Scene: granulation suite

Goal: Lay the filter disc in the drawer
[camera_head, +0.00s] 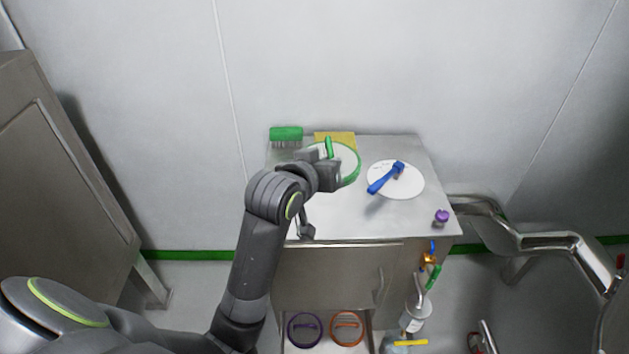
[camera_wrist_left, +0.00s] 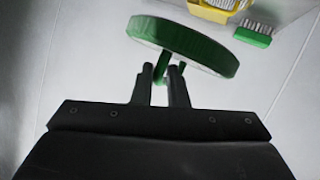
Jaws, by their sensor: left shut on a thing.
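The filter disc (camera_head: 350,170) is round and pale with a green rim and a green upright handle. My left gripper (camera_head: 327,158) is shut on its handle above the back left of the steel cabinet top. In the left wrist view the disc's green rim (camera_wrist_left: 185,45) shows tilted beyond the fingertips (camera_wrist_left: 162,85), with the handle between them. An open drawer (camera_head: 326,346) shows low at the cabinet front, holding a purple ring-shaped disc (camera_head: 291,329) and an orange one (camera_head: 334,329) side by side. Its near part is cut off by the picture edge. My right gripper is not in view.
Steel pipes (camera_head: 550,242) and a bottle (camera_head: 412,318) stand to the right.

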